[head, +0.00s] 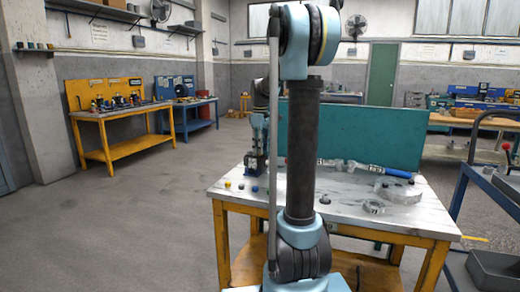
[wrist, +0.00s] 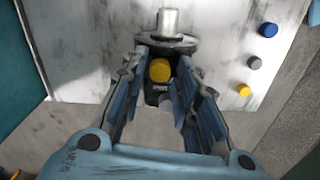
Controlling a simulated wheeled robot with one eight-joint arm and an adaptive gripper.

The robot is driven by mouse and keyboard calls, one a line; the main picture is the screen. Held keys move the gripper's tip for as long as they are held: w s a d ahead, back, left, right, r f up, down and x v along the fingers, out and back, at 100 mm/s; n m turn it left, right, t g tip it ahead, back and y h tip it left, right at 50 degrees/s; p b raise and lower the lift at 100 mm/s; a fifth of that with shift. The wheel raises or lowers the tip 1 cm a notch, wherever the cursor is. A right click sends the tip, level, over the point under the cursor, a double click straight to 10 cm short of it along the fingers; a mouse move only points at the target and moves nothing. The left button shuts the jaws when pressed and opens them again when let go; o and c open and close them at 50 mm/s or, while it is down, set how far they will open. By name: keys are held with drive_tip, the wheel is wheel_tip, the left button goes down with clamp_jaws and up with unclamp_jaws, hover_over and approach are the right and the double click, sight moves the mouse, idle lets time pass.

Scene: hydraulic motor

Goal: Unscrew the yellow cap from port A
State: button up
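In the wrist view, a yellow cap (wrist: 160,70) sits on the dark body of the hydraulic motor (wrist: 152,96), just below its round flange and metal shaft (wrist: 167,22). My gripper (wrist: 164,60) is open, with one finger on each side of the cap and a visible gap at both sides. A small label below the cap is too small to read. In the head view, my gripper (head: 258,128) points down over the motor (head: 254,163) at the back left of the table, partly hidden by my arm.
Loose blue (wrist: 268,30), grey (wrist: 254,62) and yellow (wrist: 244,90) caps lie on the table to the right in the wrist view. The workbench (head: 345,208) also holds a blue-handled wrench (head: 388,171) and metal rings (head: 400,191). A teal panel (head: 375,138) stands behind.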

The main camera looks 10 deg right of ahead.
clamp_jaws()
drive_tip(key=n, duration=0.4)
drive_tip(key=shift+n, duration=0.9)
drive_tip(key=n, duration=0.4)
drive_tip(key=shift+n, duration=0.3)
